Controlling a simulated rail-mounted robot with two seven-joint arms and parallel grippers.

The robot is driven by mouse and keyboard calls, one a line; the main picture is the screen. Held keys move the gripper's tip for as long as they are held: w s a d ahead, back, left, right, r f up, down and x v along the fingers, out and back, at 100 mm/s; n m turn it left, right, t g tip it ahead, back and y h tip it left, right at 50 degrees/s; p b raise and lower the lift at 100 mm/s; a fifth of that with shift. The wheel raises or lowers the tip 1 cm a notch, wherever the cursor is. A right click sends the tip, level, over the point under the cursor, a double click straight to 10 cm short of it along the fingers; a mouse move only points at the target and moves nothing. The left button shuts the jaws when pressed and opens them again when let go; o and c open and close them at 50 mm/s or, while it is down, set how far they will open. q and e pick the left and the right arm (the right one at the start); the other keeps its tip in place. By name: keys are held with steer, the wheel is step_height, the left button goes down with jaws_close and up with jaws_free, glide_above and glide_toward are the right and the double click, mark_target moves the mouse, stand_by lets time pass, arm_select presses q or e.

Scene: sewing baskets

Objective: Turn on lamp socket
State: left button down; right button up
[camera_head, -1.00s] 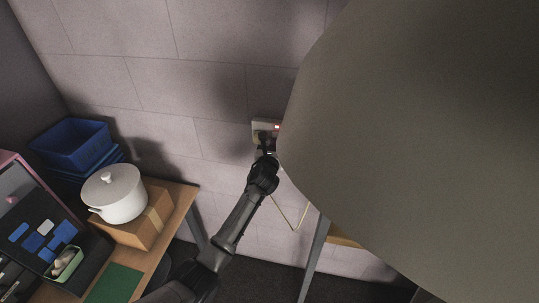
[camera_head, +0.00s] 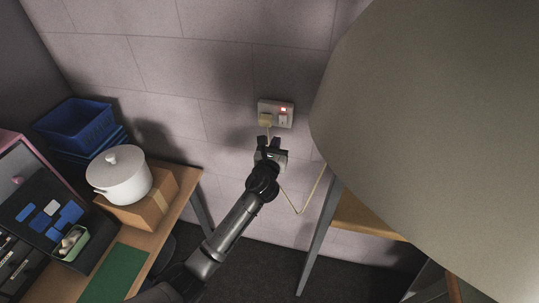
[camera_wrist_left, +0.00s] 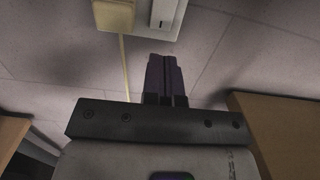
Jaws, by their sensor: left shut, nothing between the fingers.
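The lamp socket (camera_head: 276,113) is a pale plate on the wall. A plug (camera_head: 266,119) with a cord sits in its left part. My right gripper is out of view.
A large grey-beige lampshade-like shape (camera_head: 430,130) fills the right side, close to the camera. A cord (camera_head: 312,192) hangs along the wall. A desk at left holds a white pot (camera_head: 119,177) on a cardboard box (camera_head: 150,207) and blue bins (camera_head: 75,125). A wooden table (camera_head: 365,216) stands at right.

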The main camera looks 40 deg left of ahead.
arm_select(q)
steer(key=v, duration=0.6)
steer(key=shift+s+d, duration=0.2)
steer(key=shift+s, duration=0.15)
steer(key=s+d+f+n+g+h+p, duration=0.2)
steer(key=s+d+n+g+p, duration=0.1)
steer(key=s+n, duration=0.7)
steer(key=s+d+f+n+g+h+p, duration=0.2)
steer(key=s+d+n+g+p, duration=0.2)
steer(key=s+n, duration=0.6)
steer(key=s+d+f+n+g+h+p, duration=0.2)
steer(key=s+n+g, duration=0.5)
steer(key=s, duration=1.2)
steer(key=d+n+h+p, duration=0.1)
steer(key=n+p, duration=0.1)
steer(key=shift+s+d+n+p, duration=0.3)
steer(key=shift+s+n, duration=0.05)
steer(key=shift+n, duration=0.05)
